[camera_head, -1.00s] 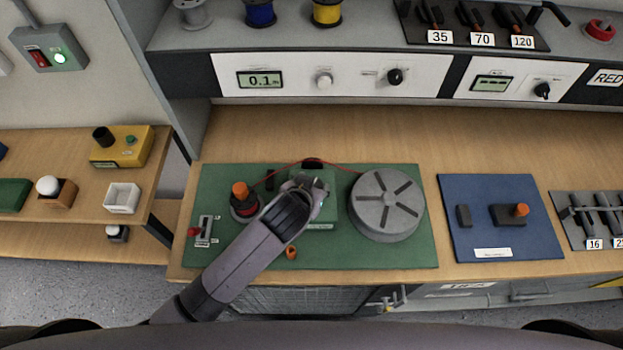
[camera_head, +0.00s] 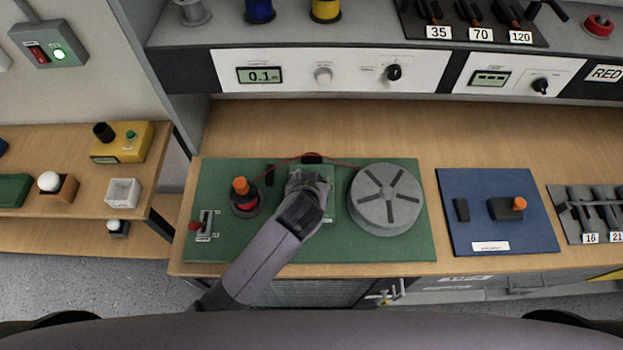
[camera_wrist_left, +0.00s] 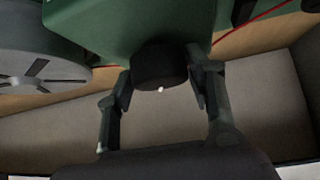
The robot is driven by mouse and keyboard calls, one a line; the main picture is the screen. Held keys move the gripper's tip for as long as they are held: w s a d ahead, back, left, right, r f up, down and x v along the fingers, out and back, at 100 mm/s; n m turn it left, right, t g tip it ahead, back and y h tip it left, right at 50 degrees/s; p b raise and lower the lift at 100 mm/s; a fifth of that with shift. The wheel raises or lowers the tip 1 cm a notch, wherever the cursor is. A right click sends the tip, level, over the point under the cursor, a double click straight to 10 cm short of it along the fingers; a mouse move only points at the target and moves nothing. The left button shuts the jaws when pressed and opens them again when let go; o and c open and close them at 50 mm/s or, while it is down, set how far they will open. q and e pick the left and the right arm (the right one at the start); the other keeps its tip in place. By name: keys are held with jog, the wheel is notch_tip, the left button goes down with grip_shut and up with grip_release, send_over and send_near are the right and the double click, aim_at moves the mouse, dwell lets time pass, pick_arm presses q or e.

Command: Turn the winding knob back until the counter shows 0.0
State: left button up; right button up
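The counter (camera_head: 262,76) on the back panel reads 0.1. A dark round knob (camera_wrist_left: 160,65) with a white dot sits on the green box (camera_wrist_left: 105,25) in the left wrist view. My left gripper (camera_wrist_left: 161,84) has one finger on each side of this knob, very close to its edges; contact cannot be made out. In the head view my left gripper (camera_head: 310,182) is over the green box (camera_head: 329,205) and hides most of it. A thin red wire (camera_head: 335,160) runs behind it towards the grey drum (camera_head: 386,198). My right gripper is not in view.
The green board (camera_head: 395,248) also carries an orange-topped spool post (camera_head: 241,187) and a red-handled lever (camera_head: 197,226) at left. A blue board (camera_head: 500,235) lies to the right. Bare bench wood runs behind the boards.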

pick_arm(q)
jog(key=o, duration=0.3)
jog(key=shift+r, duration=0.1)
jog(key=v, duration=1.2)
dwell(0.4)
